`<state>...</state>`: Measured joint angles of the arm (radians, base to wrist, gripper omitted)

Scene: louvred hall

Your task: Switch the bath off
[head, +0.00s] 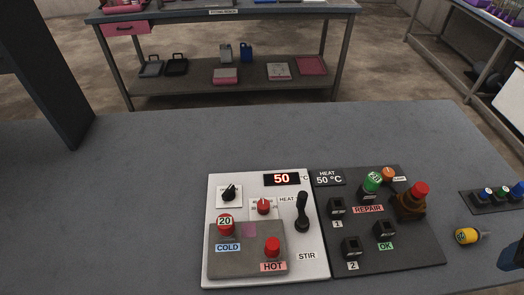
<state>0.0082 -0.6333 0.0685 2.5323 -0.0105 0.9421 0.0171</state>
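A white control panel (318,235) lies on the grey table. Its display (281,179) reads 50 in red. It carries a black knob (229,192), a red knob (264,206) beside the word HEAT, and a black lever (302,212) above the word STIR. No label naming the bath is readable.
A dark panel (400,255) adjoins on the right, with black switches (337,208), a green piece (372,182), an orange piece (388,174) and a red mushroom button (420,189). A yellow object (466,236) lies farther right. The table behind the panels is clear.

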